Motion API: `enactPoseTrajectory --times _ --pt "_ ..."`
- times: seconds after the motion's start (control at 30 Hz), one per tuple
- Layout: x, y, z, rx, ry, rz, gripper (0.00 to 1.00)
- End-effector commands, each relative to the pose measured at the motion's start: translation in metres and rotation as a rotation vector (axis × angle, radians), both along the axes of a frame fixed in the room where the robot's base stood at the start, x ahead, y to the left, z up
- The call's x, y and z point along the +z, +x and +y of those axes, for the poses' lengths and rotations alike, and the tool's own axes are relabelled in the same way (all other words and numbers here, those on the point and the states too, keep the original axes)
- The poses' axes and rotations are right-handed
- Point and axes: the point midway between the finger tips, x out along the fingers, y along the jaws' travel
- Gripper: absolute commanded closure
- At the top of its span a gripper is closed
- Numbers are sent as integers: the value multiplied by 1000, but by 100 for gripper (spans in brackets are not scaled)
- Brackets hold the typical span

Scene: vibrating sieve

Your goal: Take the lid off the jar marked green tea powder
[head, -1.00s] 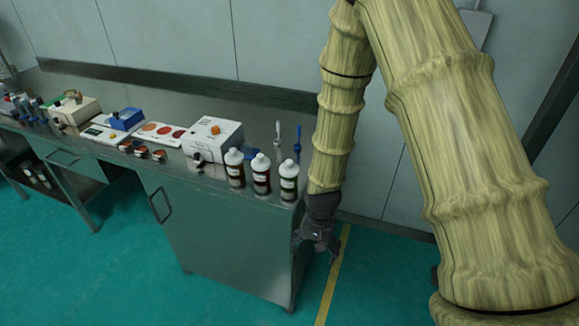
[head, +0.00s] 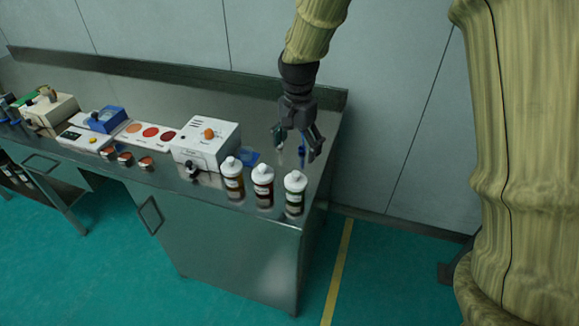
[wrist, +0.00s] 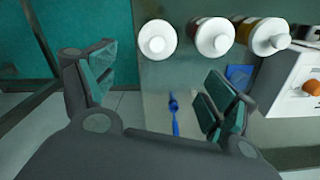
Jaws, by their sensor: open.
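Three jars with white lids stand in a row near the bench's front right corner. The rightmost jar (head: 294,195) has dark greenish contents; its label is too small to read. In the wrist view its white lid (wrist: 157,40) is at the top, left of the others, and is on. The middle jar (head: 263,186) looks dark red and the left jar (head: 232,179) amber; both have lids on. My gripper (head: 299,144) is open and empty above the bench, behind the jars. In the wrist view its fingers (wrist: 163,78) are spread apart, touching no jar.
A white machine (head: 207,143) with an orange knob stands left of the jars. A blue-handled tool (wrist: 174,113) lies below my gripper. Small bowls (head: 125,158) and other devices are farther left. The bench's right edge is close to the jars.

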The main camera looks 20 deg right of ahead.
Motion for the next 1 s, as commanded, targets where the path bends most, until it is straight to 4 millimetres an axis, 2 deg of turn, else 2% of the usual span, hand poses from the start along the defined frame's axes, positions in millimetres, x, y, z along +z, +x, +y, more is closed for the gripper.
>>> enactPoseTrajectory --times 0.17,0.43,0.77,1.0 --pt "-11 -5 3 3 0 0 14" --pt "-47 2 6 9 0 4 14" --pt "-61 1 3 4 1 4 14" --pt "-84 -4 0 3 1 6 14"
